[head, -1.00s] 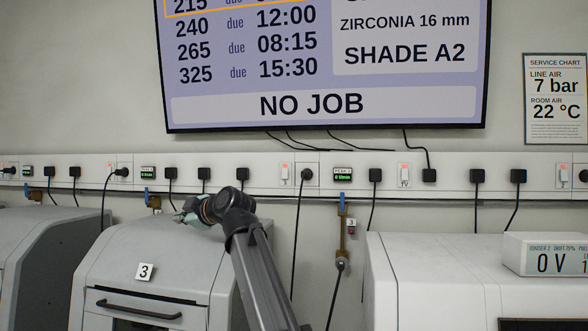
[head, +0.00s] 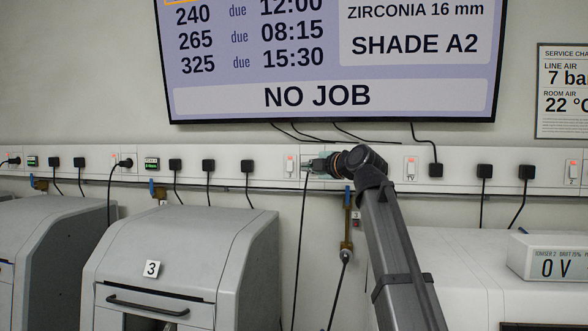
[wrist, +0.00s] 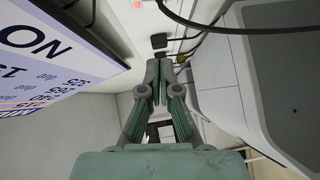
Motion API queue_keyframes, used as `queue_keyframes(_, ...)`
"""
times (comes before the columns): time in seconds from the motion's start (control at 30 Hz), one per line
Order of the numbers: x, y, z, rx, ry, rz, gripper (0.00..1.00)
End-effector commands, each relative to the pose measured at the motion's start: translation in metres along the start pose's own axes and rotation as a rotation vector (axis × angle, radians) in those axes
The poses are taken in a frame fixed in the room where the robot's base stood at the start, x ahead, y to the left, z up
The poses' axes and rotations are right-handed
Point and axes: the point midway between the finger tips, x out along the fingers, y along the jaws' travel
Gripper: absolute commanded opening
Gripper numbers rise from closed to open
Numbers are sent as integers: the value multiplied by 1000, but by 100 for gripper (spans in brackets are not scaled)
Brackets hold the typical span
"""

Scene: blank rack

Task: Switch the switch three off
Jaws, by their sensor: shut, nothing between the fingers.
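A white switch (head: 290,165) with a red-orange lit mark sits on the wall rail in the head view; its small label is not clearly readable. My gripper (head: 309,163) is shut and empty just right of this switch, pointing left along the rail. Whether it touches the rail or switch I cannot tell. It hides the corded outlet there. In the wrist view the gripper (wrist: 158,68) points toward a black plug (wrist: 159,41). A plate with a red mark (wrist: 137,5) lies at the top edge there. No switch is readably marked three.
More red-marked switches sit on the rail: one labelled TV (head: 410,168), another (head: 572,172) farther right. Grey machine 3 (head: 190,240) stands below left. A cord (head: 301,245) hangs below my gripper. The screen (head: 330,60) hangs above.

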Motion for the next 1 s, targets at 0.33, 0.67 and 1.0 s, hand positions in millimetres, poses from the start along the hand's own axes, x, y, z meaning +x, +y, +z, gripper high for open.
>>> queue_keyframes(0.33, 12, 1, 0, 2, 1, -2, 0)
queue_keyframes(0.67, 70, 4, -1, 4, 3, -3, 0)
queue_keyframes(1.0, 118, 3, 17, 3, -1, -2, 0)
